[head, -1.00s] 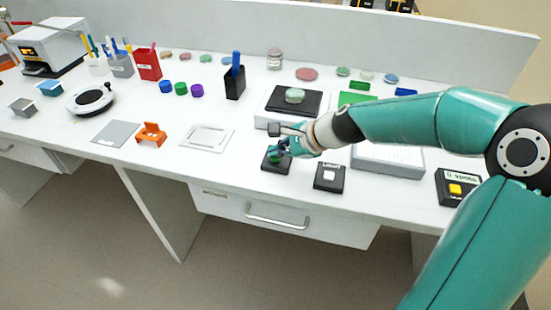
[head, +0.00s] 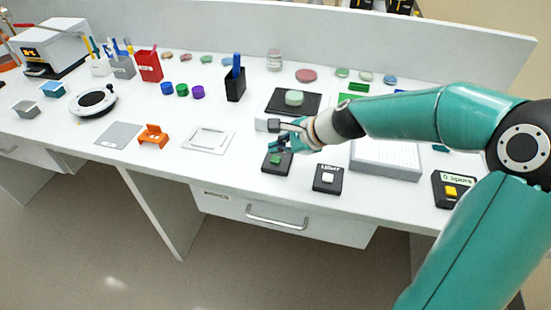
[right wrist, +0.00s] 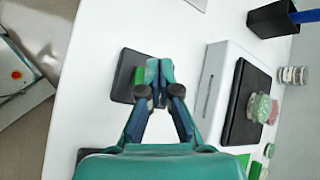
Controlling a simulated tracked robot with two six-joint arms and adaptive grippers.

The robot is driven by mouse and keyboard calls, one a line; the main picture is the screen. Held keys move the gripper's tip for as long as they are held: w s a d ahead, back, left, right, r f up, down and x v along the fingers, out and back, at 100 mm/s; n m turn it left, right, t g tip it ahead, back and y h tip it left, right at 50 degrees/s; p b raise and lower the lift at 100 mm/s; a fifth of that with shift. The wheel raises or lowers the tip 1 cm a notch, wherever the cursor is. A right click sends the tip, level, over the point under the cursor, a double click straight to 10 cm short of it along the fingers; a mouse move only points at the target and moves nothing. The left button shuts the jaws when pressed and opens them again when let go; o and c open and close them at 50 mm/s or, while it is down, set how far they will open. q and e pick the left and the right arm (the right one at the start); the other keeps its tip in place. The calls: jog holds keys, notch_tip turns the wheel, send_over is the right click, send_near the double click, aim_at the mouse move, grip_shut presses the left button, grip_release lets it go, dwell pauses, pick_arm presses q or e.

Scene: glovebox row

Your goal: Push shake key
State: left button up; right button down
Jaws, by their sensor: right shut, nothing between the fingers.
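The key with the green button (head: 276,160) sits in a black base near the front edge of the bench. Its label cannot be read. It also shows in the right wrist view as a black base (right wrist: 124,76) with a green button partly hidden by my fingers. My right gripper (head: 279,147) is shut and empty, just behind and above the green button, apparently clear of it. In the right wrist view its closed fingertips (right wrist: 159,66) are beside the green button. Behind it stands a white device with a black plate (head: 275,102) bearing a green dish (head: 294,98). My left gripper is not in view.
A black key marked LIGHT with a white button (head: 328,178) stands to the right. Further right is a key with a yellow button (head: 450,191) and a small display. A white square plate (head: 208,140) is to the left.

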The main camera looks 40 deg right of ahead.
aim_at(277, 160)
notch_tip(277, 160, up, 6)
jog(key=p, duration=0.5)
jog(key=shift+f, duration=0.15)
